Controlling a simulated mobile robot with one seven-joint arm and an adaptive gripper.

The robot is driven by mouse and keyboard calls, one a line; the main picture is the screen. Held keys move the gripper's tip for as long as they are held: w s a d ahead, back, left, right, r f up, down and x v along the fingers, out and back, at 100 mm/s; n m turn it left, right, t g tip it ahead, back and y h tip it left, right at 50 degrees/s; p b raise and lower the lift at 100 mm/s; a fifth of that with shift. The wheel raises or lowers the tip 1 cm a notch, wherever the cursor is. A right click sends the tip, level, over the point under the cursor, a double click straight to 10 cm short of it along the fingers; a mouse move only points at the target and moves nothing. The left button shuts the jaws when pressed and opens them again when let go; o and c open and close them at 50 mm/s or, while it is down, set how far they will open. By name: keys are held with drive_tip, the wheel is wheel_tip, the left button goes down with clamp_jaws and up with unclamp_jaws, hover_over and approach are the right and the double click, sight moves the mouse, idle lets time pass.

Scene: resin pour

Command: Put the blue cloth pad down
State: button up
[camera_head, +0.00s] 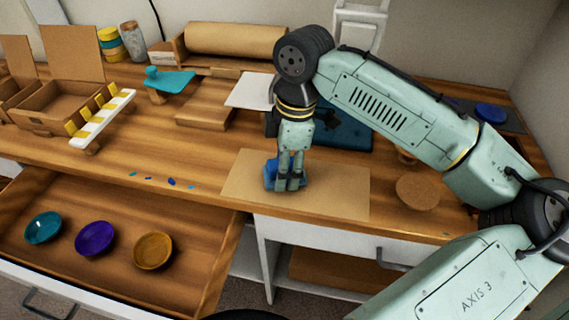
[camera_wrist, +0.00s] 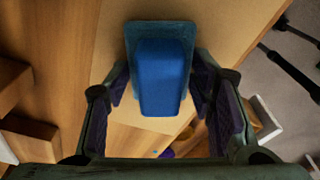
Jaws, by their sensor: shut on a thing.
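The blue cloth pad (camera_wrist: 162,82) is between the two fingers of my gripper (camera_wrist: 165,105) in the wrist view. It looks like a blue block with a darker teal-blue rim at its far end. In the head view the pad (camera_head: 270,174) shows beside and behind the fingertips of my gripper (camera_head: 290,182), which points straight down. My gripper is shut on the pad, over the tan mat (camera_head: 342,195) near the bench's front edge. I cannot tell whether the pad touches the mat.
An open drawer (camera_head: 190,270) holds teal, purple and amber dishes at the front left. Small blue drops (camera_head: 171,181) lie on the bench left of the mat. A round cork disc (camera_head: 418,192) lies to the right. The mat's right part is clear.

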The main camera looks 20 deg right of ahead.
sight(292, 162)
drive_tip(key=o, duration=1.3)
drive_tip(key=shift+c, duration=0.2)
drive_tip(key=shift+r, duration=0.1)
wheel_tip(292, 162, up, 12)
drive_tip(key=d, duration=0.1)
drive_tip(key=shift+s+d+b, duration=0.15)
drive_tip(key=shift+d+b, duration=0.05)
drive_tip(key=shift+b, duration=0.1)
